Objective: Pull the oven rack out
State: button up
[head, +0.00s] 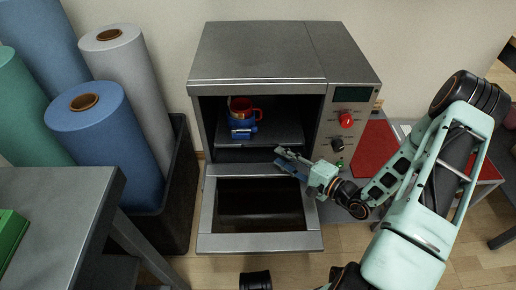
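The oven (258,52) stands against the wall with its door (212,212) folded down and open. Inside, the dark oven rack (280,133) sits within the chamber. A red mug (254,112) in a blue holder (243,131) stands on the rack, left of centre. My gripper (281,160) comes in from the right, at the oven mouth just in front of and below the rack's right front edge. Its fingers look apart with nothing between them. Whether a finger touches the rack cannot be told.
The oven's control panel (344,125) with a red knob is right of the chamber. A red panel (374,148) lies beside it. Tall fabric rolls (115,150) stand in a dark bin (181,195) at the left. A grey table (60,190) is at the front left.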

aim_at(261, 146)
jog(key=b+x, duration=0.2)
jog(key=x, duration=0.7)
jog(key=shift+w+a, duration=0.15)
jog(key=shift+a, duration=0.15)
grip_shut()
